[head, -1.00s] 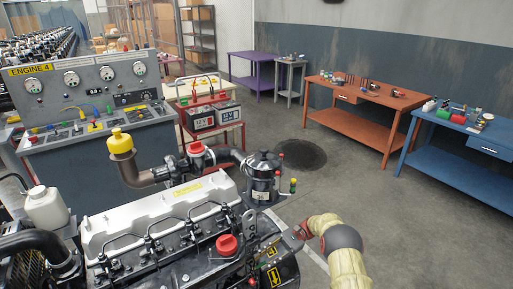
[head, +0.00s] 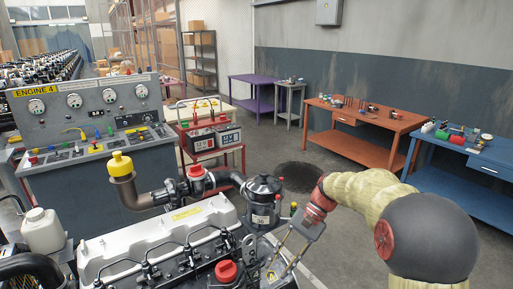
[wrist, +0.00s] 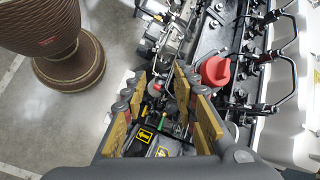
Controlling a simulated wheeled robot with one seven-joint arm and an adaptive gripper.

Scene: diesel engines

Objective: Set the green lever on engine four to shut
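My gripper (wrist: 160,88) is open in the wrist view, with its two padded fingers apart above the side of the engine. In the head view my gripper (head: 284,258) points down at the front right of the engine (head: 165,232). A small green part (wrist: 178,128), perhaps the green lever, shows between the fingers in the wrist view, next to black covers with yellow arrow labels (wrist: 145,135). It is apart from the fingers as far as I can see. Its setting is too small to tell. In the head view I cannot make it out behind my gripper.
A red cap (wrist: 215,70) and black fuel lines stand on the engine. The ENGINE 4 console (head: 95,165), with gauges and coloured handles, stands behind. A black canister (head: 263,198) is at the engine's far right corner.

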